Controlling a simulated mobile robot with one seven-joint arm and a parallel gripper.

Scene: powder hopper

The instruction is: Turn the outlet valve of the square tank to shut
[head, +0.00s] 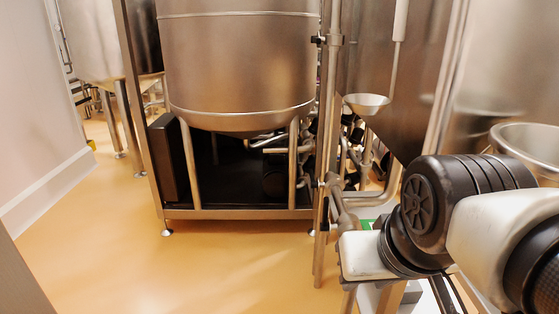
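A flat-walled steel vessel (378,75), which looks like the square tank, stands right of centre behind a steel post. Its lower part is partly covered by pipes and by my arm. I cannot make out its outlet valve or the valve's handle among the pipework below it. My arm (487,225) fills the lower right foreground, with a black joint and white links. I cannot make out my gripper's fingers; the end of the arm is hidden or out of the picture.
A round steel tank (240,65) stands on a frame (235,214) left of centre. A small steel funnel (367,102) sits beside the post (327,110). A wide steel bowl (530,145) is at the right edge. Orange floor (150,265) is clear at the left and front.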

